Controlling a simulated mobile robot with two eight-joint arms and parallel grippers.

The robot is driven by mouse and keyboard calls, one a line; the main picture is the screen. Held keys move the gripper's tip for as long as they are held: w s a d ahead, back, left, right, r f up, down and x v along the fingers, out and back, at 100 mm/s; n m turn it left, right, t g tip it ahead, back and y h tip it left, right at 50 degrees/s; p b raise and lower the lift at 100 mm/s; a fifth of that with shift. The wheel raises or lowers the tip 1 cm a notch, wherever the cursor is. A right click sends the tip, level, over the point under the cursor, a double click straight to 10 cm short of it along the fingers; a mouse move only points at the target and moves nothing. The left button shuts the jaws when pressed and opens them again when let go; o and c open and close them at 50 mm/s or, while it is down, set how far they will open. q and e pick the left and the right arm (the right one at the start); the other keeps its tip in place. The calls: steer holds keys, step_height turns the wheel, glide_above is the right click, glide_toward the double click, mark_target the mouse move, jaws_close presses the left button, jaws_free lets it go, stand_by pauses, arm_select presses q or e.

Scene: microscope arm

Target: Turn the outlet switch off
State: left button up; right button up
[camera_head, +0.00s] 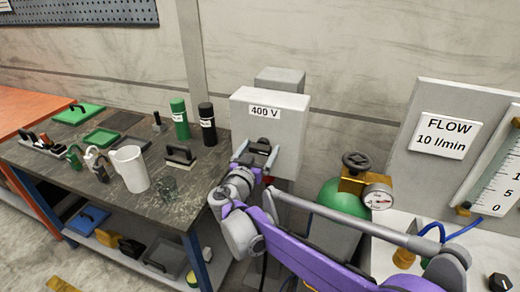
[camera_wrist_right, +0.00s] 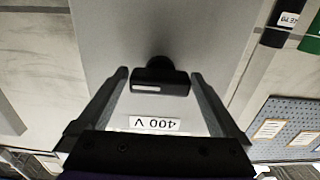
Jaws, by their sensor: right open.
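The outlet box (camera_head: 285,107) is a light grey box labelled "400 V" in the head view. Its black switch (camera_head: 265,141) sits on the front face below the label, partly behind my right gripper (camera_head: 256,153). In the right wrist view, which is upside down, the black switch (camera_wrist_right: 160,80) has a white mark and lies between the two fingers of my right gripper (camera_wrist_right: 160,76). The fingers are open, one on each side, with a gap to the switch on both sides. My left gripper is not in view.
A dark workbench (camera_head: 60,170) stands left, with a white pitcher (camera_head: 130,168), green bottle (camera_head: 180,118) and black bottle (camera_head: 207,123). Right of the box are a green gas cylinder (camera_head: 340,198), a pressure gauge (camera_head: 378,197) and a flow sign (camera_head: 445,135).

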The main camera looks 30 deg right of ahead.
steer(key=shift+w, duration=0.1)
steer(key=c, duration=1.2)
steer(key=shift+n, duration=0.5)
steer(key=n+p, duration=0.1)
steer(key=n, duration=0.2)
steer(key=n+p, duration=0.1)
steer(key=n, duration=0.3)
steer(key=shift+n, duration=0.3)
steer(key=n, duration=0.4)
steer(key=shift+f, duration=0.1)
steer(key=n, duration=0.5)
steer(key=shift+p, duration=0.3)
steer(key=shift+n, duration=0.3)
